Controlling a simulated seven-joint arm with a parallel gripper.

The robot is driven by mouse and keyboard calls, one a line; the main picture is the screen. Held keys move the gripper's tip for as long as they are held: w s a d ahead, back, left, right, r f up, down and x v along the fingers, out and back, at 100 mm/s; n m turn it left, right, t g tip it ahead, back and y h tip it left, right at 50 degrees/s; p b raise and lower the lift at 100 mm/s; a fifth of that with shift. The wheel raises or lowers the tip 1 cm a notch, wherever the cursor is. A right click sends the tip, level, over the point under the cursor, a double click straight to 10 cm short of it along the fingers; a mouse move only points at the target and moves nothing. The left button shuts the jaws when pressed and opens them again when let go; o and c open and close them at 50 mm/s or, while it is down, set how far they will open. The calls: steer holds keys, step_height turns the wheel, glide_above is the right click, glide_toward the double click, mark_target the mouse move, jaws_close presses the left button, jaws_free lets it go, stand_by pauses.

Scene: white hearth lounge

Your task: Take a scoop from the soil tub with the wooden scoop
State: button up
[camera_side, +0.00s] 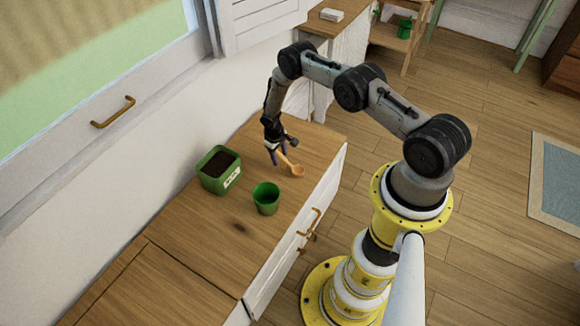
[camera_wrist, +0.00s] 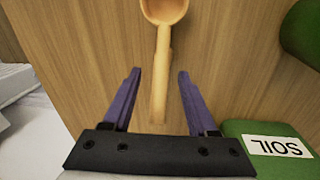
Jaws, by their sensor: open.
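The wooden scoop (camera_side: 290,165) lies on the wooden counter (camera_side: 318,142), its bowl toward the front edge. In the wrist view the scoop (camera_wrist: 162,60) has its bowl at the top and its handle running down between my fingers. My gripper (camera_side: 274,157) is low at the handle end, jaws open, with a finger on each side; in the wrist view the gripper (camera_wrist: 158,88) shows a gap on both sides of the handle. The green soil tub (camera_side: 219,183), filled with dark soil, stands left of the scoop. Its labelled side (camera_wrist: 278,146) shows at lower right in the wrist view.
An empty-looking green pot (camera_side: 266,205) stands on the counter in front of the tub, also partly visible in the wrist view (camera_wrist: 303,35). The wall with a window frame (camera_side: 120,100) bounds the counter's back. The counter's near left part is clear.

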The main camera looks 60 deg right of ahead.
jaws_close()
steer(key=shift+r, duration=0.15)
stand_by(0.4)
steer(key=shift+r, duration=0.3)
step_height(320, 180, up, 2)
steer(key=s+a+r, duration=0.2)
steer(key=s+r, duration=0.3)
steer(key=s, duration=0.1)
steer(key=s+a+r, duration=0.3)
steer(key=s+r, duration=0.2)
steer(key=s, duration=0.2)
steer(key=shift+a, duration=0.3)
